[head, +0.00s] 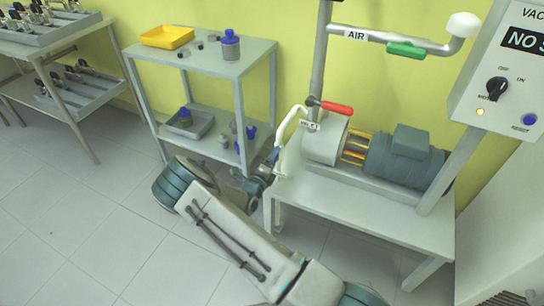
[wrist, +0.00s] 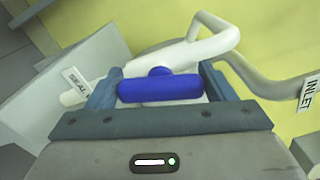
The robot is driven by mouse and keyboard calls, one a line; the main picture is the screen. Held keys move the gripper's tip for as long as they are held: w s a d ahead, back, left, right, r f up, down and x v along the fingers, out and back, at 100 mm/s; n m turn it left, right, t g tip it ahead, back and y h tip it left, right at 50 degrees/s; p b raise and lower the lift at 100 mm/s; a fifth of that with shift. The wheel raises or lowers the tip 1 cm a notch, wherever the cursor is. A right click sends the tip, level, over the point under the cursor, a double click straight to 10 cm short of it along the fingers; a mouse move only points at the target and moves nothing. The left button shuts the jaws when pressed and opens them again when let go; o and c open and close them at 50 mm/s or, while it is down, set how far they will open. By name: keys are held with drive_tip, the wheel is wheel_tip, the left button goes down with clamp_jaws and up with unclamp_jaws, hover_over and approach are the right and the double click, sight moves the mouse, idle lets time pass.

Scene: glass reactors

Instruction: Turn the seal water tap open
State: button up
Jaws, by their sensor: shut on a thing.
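The seal water tap has a blue bar handle (wrist: 158,89) on a white pipe (wrist: 215,42). A label reading SEAL (wrist: 76,81) is on the pipe's left end in the wrist view. My gripper (wrist: 160,84) has one finger at each end of the blue handle and is shut on it. The handle lies level across the wrist picture, and its angle to the pipe is hard to judge. In the head view my gripper (head: 268,170) is at the left end of the pump table, beside the white pipe (head: 284,140). The tap is mostly hidden there.
The pump and motor (head: 405,158) sit on a white table (head: 375,207). A red-handled valve (head: 337,108) stands above the pump. An INLET label (wrist: 310,92) shows at the right in the wrist view. A shelf cart (head: 240,62) stands left, close to my arm.

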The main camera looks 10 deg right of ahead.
drive_tip(key=shift+f+n+p, duration=0.1)
drive_tip(key=shift+n+p, duration=0.35)
drive_tip(key=shift+n, duration=0.65)
drive_tip(key=o, duration=1)
drive_tip(key=p+v, duration=0.1)
drive_tip(key=v, duration=1.3)
